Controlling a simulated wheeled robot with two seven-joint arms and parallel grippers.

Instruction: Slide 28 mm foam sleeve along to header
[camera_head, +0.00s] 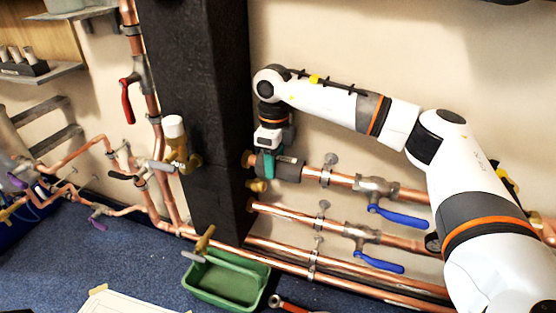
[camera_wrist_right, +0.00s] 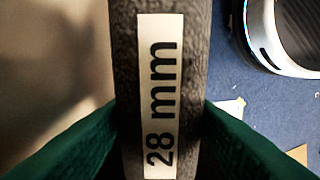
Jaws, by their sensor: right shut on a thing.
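The grey foam sleeve (camera_head: 289,171) sits around the upper copper pipe (camera_head: 340,179), close to the right side of the black post. In the right wrist view the sleeve (camera_wrist_right: 125,70) fills the middle and carries a white label (camera_wrist_right: 160,95) reading "28 mm". My right gripper (camera_head: 265,164) comes down from above and is shut on the sleeve, with a green finger on each side in the wrist view. The gripper hides part of the sleeve's left end. I cannot tell which part is the header. My left gripper is not in view.
The black post (camera_head: 205,100) stands just left of the gripper. Valves with blue levers (camera_head: 398,216) sit on the pipes to the right. A green tray (camera_head: 228,280) is below. More copper pipes with a red lever (camera_head: 127,100) are at left.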

